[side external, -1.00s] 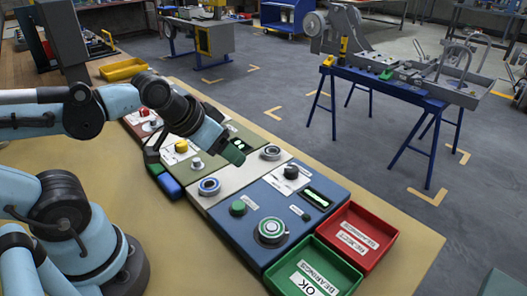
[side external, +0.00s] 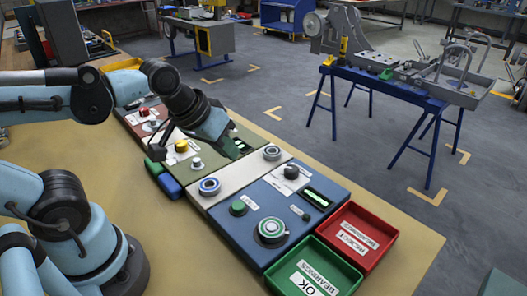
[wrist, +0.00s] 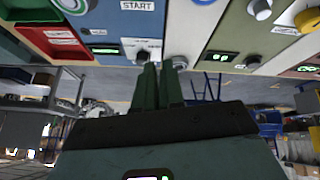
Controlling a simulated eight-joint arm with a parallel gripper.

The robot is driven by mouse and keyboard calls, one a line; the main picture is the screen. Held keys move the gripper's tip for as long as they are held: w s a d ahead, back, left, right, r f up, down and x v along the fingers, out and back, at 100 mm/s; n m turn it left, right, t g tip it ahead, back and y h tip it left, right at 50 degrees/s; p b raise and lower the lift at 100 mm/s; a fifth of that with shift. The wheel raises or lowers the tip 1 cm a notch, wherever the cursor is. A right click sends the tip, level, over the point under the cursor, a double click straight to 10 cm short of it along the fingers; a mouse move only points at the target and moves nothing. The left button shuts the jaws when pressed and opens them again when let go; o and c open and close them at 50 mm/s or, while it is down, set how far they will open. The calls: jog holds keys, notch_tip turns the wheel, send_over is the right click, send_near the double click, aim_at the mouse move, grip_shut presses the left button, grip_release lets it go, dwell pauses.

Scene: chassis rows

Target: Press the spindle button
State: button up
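No label reading "spindle" is legible, so I cannot tell which control is the spindle button. A green button (side external: 238,207) sits on the blue panel (side external: 222,222); in the wrist view a START label (wrist: 138,5) shows on that panel. My gripper (side external: 236,150) is above the olive panel's right part, apart from the buttons. In the wrist view its green fingers (wrist: 158,68) lie close together, with nothing between them.
A pale strip (side external: 228,184) with two round ringed parts divides the olive and blue panels. A black knob (side external: 291,172) stands on the blue panel. A red tray (side external: 376,222) and a green tray (side external: 345,276) sit at the bench's right.

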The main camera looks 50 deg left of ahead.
aim_at(237, 205)
jog(key=n, duration=0.1)
jog(key=d+r+n+g, duration=0.1)
jog(key=n, duration=0.1)
grip_shut()
jog(key=d+r+n+g, duration=0.1)
jog(key=n, duration=0.3)
jog(key=d+r+n+g, duration=0.1)
jog(key=n+g, duration=0.1)
jog(key=n, duration=0.2)
jog(key=s+d+r+n+g, duration=0.1)
jog(key=n+g, duration=0.1)
jog(key=n, duration=0.2)
jog(key=shift+r, duration=0.35)
jog(key=shift+a+f, duration=0.1)
notch_tip(237, 205, down, 14)
jog(key=shift+r, duration=0.1)
